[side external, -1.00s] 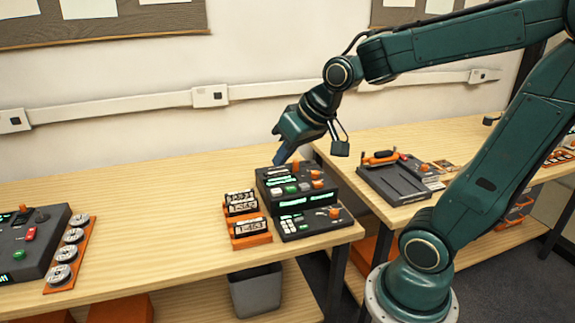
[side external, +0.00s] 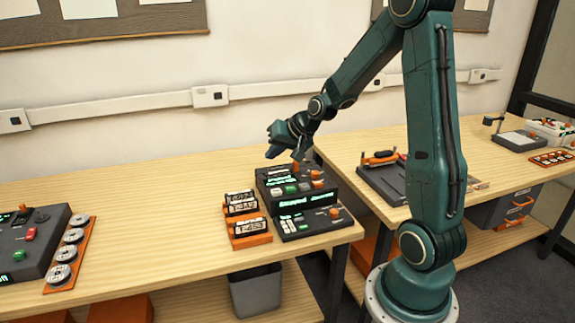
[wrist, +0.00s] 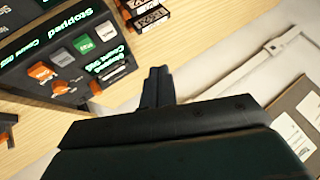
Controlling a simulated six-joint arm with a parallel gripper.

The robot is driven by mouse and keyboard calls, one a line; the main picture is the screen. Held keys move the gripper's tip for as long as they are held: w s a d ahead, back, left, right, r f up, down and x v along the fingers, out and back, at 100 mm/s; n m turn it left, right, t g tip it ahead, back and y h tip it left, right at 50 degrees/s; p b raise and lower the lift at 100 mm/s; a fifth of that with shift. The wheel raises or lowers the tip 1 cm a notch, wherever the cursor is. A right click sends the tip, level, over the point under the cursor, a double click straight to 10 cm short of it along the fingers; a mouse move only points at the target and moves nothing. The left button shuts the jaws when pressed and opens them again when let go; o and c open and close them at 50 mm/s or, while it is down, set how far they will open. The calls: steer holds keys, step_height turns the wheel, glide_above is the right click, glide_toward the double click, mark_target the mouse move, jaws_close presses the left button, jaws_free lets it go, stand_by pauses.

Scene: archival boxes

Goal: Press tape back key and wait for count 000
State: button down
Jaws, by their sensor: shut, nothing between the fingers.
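The dark tape deck (side external: 268,201) stands on the wooden bench, with lit green displays, a green key, pale keys and orange controls. In the wrist view the deck (wrist: 15,77) is at the left, turned on its side. One display reads "Stopped" (wrist: 78,34); the count digits beside it are too blurred to read surely. The green key (wrist: 84,44) shows there too, with a grey key (wrist: 106,33) and orange keys (wrist: 40,72). I cannot tell which is tape back. My gripper (side external: 270,154) is shut and empty, above the deck's back edge, apart from it. Its fingers (wrist: 158,72) show dark in the wrist view.
An orange tray of cassettes (side external: 250,240) sits left of the deck. Another dark console (side external: 30,240) stands far left beside an orange strip of reels (side external: 82,222). A grey bin (side external: 256,291) is below. Clear bench lies between (side external: 160,215).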

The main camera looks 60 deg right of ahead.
mark_target(279, 192)
steer(key=shift+m, duration=0.7)
steer(key=shift+w+d+f, duration=0.15)
steer(key=shift+d+f, duration=0.5)
steer(key=shift+d, duration=0.35)
steer(key=shift+w+d+f, duration=0.1)
steer(key=shift+d+f, duration=0.5)
steer(key=shift+d, duration=0.35)
steer(key=shift+f, duration=0.1)
steer(key=shift+f, duration=4.25)
steer(key=shift+f, duration=0.9)
steer(key=shift+r, duration=0.9)
steer(key=shift+r, duration=2.5)
